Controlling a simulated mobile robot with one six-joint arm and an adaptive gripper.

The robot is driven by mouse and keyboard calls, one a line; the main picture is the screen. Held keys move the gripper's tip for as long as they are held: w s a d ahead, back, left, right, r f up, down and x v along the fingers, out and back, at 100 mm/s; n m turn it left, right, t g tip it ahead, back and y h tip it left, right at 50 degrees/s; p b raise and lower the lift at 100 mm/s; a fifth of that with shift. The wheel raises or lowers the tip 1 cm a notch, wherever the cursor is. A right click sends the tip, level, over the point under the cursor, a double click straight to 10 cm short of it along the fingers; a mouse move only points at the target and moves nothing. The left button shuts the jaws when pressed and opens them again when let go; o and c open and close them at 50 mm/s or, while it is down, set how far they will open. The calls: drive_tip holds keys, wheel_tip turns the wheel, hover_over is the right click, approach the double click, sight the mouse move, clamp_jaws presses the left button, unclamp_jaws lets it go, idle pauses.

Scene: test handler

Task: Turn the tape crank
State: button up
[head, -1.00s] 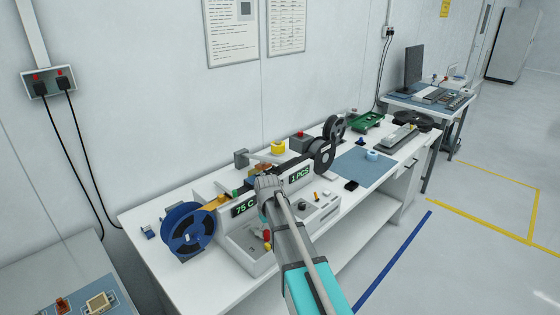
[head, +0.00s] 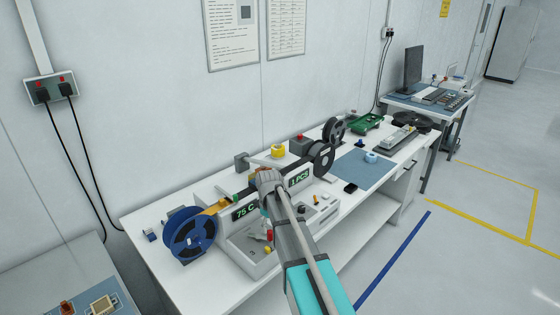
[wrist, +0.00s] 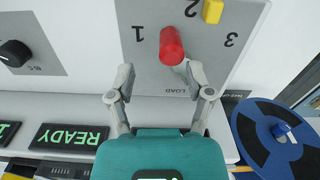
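The tape machine (head: 258,262) stands on the white bench, with a blue reel (head: 188,235) at its left end and a dark reel (head: 323,158) at its right. I cannot make out a crank for certain; my arm covers the middle of the machine. In the wrist view a red cylindrical handle (wrist: 171,45) stands on a grey panel marked 1, 2, 3 and LOAD. My gripper (wrist: 156,72) is open and empty, its fingers spread just below the handle.
A yellow block (wrist: 213,11) sits beside the 2. A black knob (wrist: 15,53) and a green READY display (wrist: 68,137) are at the left. The blue reel (wrist: 280,140) is at the lower right. A blue mat (head: 362,170) lies right of the machine.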

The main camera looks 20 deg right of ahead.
drive_tip(key=d+r+m+t+h+p, duration=0.2)
drive_tip(key=r+m+t+h+p, duration=0.1)
drive_tip(key=r+m+p, duration=0.5)
drive_tip(key=d+r+m+t+h+p, duration=0.2)
drive_tip(key=r+m+h+p, duration=0.2)
drive_tip(key=r+m+p, duration=0.4)
drive_tip(key=shift+w+r+m+t+p, duration=0.35)
drive_tip(key=shift+r+m, duration=1.55)
drive_tip(key=shift+r, duration=1.65)
drive_tip(key=shift+f, duration=0.1)
